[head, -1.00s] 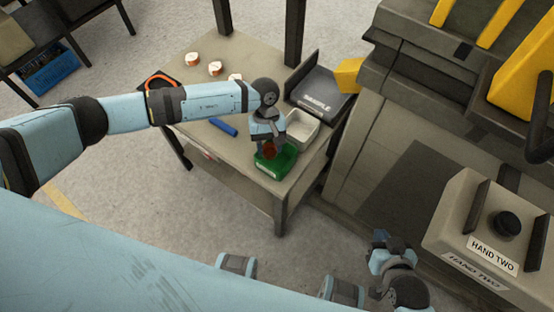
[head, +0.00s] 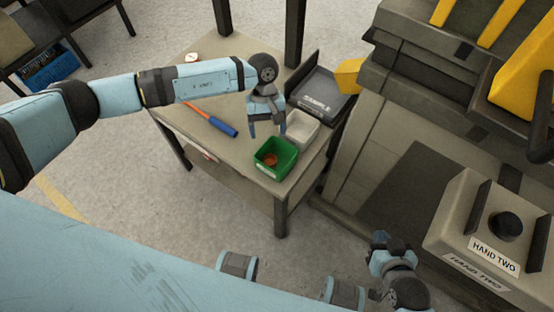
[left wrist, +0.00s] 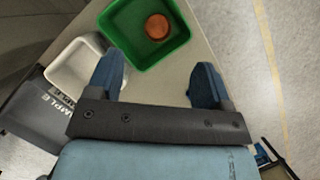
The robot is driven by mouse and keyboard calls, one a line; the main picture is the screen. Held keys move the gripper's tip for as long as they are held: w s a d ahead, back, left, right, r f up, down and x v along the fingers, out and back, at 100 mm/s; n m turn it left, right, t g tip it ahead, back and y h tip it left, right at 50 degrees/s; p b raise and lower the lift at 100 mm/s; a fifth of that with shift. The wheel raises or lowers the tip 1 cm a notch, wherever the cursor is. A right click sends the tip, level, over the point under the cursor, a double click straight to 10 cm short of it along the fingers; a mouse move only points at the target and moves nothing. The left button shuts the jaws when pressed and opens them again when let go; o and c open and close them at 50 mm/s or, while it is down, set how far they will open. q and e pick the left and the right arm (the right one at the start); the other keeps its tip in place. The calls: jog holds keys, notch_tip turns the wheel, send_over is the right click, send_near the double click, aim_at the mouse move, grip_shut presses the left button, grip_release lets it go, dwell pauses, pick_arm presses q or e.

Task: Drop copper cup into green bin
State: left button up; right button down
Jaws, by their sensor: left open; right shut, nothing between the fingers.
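The green bin (head: 277,171) stands near the front corner of the table, and it also shows at the top of the left wrist view (left wrist: 180,43). The copper cup (head: 270,160) lies inside the green bin, and it shows as a round copper shape in the left wrist view (left wrist: 157,27). My left gripper (head: 267,131) is open and empty above the table, just behind the bin; its two blue fingers (left wrist: 156,85) are spread apart. My right gripper (head: 380,246) is shut and empty, low down at the right, away from the table.
A white bin (head: 311,137) stands right behind the green bin. A black tray marked SAMPLE (head: 322,92) lies behind it. A machine cabinet (head: 365,165) stands at the right.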

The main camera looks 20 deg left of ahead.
pick_arm(q)
jog(key=v, duration=0.8)
jog(key=shift+f, duration=0.15)
